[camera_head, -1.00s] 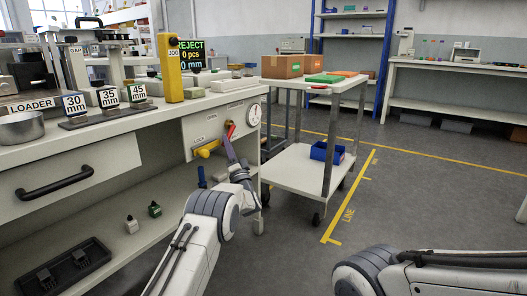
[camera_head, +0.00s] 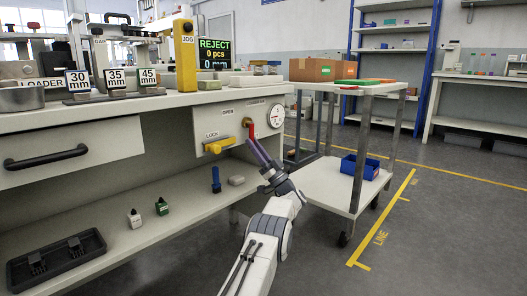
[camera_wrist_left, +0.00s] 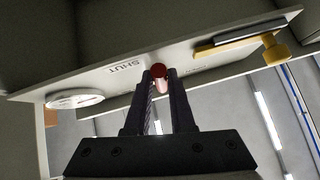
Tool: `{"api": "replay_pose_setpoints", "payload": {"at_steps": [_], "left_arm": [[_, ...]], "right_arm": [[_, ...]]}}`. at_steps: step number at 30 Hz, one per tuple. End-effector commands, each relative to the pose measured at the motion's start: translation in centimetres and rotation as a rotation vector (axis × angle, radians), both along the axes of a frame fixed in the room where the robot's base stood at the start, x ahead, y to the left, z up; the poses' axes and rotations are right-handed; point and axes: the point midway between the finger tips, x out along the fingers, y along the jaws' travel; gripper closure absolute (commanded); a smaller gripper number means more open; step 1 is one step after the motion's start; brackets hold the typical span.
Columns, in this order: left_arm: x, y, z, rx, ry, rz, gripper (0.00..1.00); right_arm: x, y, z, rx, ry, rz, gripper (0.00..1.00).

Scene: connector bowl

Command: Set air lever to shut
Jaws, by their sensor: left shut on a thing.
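The red air lever (camera_head: 251,129) is on the front panel of the workbench (camera_head: 203,124), left of a round white gauge (camera_head: 277,115). In the head view its visible red part points roughly upward. My left gripper (camera_head: 254,143) reaches it from below and in front. In the left wrist view, the red lever end (camera_wrist_left: 160,72) sits between the fingertips of my left gripper (camera_wrist_left: 160,82), which is shut on it. A "SHUT" label (camera_wrist_left: 123,66) is on the panel beside it. The lever's pivot is mostly hidden. My right gripper is out of view.
A yellow lock handle (camera_head: 218,145) sticks out just left of the red lever; it also shows in the left wrist view (camera_wrist_left: 275,50). A cart (camera_head: 340,187) with boxes and a blue bin (camera_head: 360,167) stands to the right. The floor right of the cart is clear.

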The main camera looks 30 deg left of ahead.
Motion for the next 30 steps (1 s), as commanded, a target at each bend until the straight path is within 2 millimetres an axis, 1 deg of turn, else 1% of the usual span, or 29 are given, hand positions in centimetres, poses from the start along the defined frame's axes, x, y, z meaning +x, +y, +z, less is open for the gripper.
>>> {"api": "replay_pose_setpoints", "payload": {"at_steps": [1,7,24,25,26,27,30], "left_arm": [[-0.16,0.40,-0.33,-0.010,-0.014,0.004,1.00],[-0.29,0.37,-0.22,-0.017,-0.053,0.004,1.00],[-0.14,0.07,-0.14,-0.023,-0.068,0.001,1.00],[-0.13,0.07,-0.15,-0.023,-0.068,0.001,0.74],[-0.14,0.06,-0.14,-0.023,-0.068,0.001,0.63],[-0.14,0.02,-0.13,-0.022,-0.068,0.001,0.48],[-0.10,-0.10,-0.10,-0.020,-0.069,0.000,0.48]], "right_arm": [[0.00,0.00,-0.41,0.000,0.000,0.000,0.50],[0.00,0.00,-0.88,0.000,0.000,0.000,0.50],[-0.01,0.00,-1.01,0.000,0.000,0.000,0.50],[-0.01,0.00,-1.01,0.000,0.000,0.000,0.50],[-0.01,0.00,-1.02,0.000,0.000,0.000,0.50],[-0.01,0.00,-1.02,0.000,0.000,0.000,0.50],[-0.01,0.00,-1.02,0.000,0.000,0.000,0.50]]}}
